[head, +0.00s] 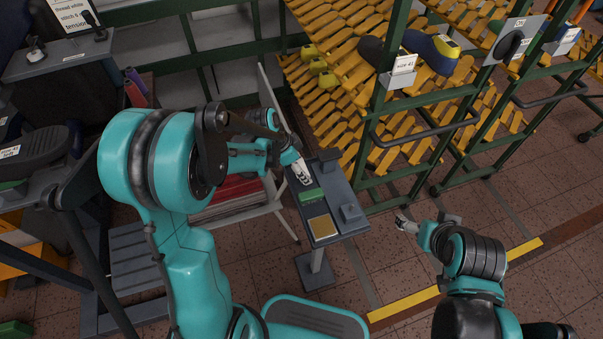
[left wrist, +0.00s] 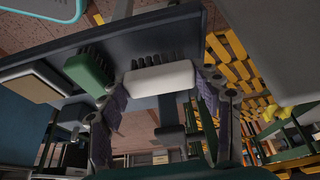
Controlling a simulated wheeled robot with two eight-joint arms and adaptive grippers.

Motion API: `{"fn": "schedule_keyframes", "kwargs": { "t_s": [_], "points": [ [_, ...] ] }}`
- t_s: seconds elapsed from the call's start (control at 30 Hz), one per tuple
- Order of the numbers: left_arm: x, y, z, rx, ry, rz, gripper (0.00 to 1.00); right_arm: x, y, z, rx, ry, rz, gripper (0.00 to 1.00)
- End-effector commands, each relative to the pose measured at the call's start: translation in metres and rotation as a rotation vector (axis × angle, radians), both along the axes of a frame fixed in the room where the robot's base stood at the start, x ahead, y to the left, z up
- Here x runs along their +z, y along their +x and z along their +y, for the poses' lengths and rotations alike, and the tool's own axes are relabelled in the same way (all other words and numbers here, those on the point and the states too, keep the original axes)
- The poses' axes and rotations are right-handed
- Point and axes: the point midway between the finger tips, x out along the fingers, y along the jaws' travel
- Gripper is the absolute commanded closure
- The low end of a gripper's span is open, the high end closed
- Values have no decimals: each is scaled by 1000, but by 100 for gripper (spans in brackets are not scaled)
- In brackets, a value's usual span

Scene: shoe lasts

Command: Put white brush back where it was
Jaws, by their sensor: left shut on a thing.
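The white brush (head: 304,175) is at the far end of the small dark stand (head: 341,234) in the head view. My left gripper (head: 300,167) reaches down over that end. In the left wrist view the white brush (left wrist: 160,79) lies between the two fingers of my left gripper (left wrist: 166,88), which are shut on it. Its dark bristles face the stand top; I cannot tell whether they touch it. A green brush (head: 311,195) lies beside it, also seen in the left wrist view (left wrist: 90,70). My right gripper (head: 406,224) is out over the floor, too small to read.
A tan pad (head: 322,227) lies at the stand's near end. Grey blocks (head: 350,212) stand along its right edge. Green-framed racks of yellow shoe lasts (head: 345,70) rise behind and to the right. Tiled floor (head: 390,265) is open right of the stand.

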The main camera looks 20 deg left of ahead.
Motion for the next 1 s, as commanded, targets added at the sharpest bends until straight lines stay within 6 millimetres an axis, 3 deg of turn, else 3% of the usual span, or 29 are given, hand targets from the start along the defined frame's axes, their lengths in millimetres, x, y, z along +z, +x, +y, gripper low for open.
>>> {"fn": "schedule_keyframes", "kwargs": {
  "t_s": [0.1, 0.47, 0.5, 0.57, 0.87, 1.0],
  "points": [
    [-18, 0, 0, 0, 0, 0, 75, -10, 0, 0, 0, 0, 0, 16],
    [-21, 0, 0, 1, 0, 0, 75, -12, 0, 0, 0, 0, 0, 16],
    [-20, 0, 0, 1, 0, 0, 29, -11, 0, 0, 0, 0, 0, 16],
    [-20, 0, 0, 1, 0, 0, 16, -11, 0, 0, 0, 0, 0, 16],
    [-19, 0, 0, 1, 0, 0, 16, -10, 0, 0, 0, 0, 0, 16],
    [-10, -1, 2, 1, 0, 0, 16, -4, 0, 0, 0, 0, 0, 16]
  ]
}}
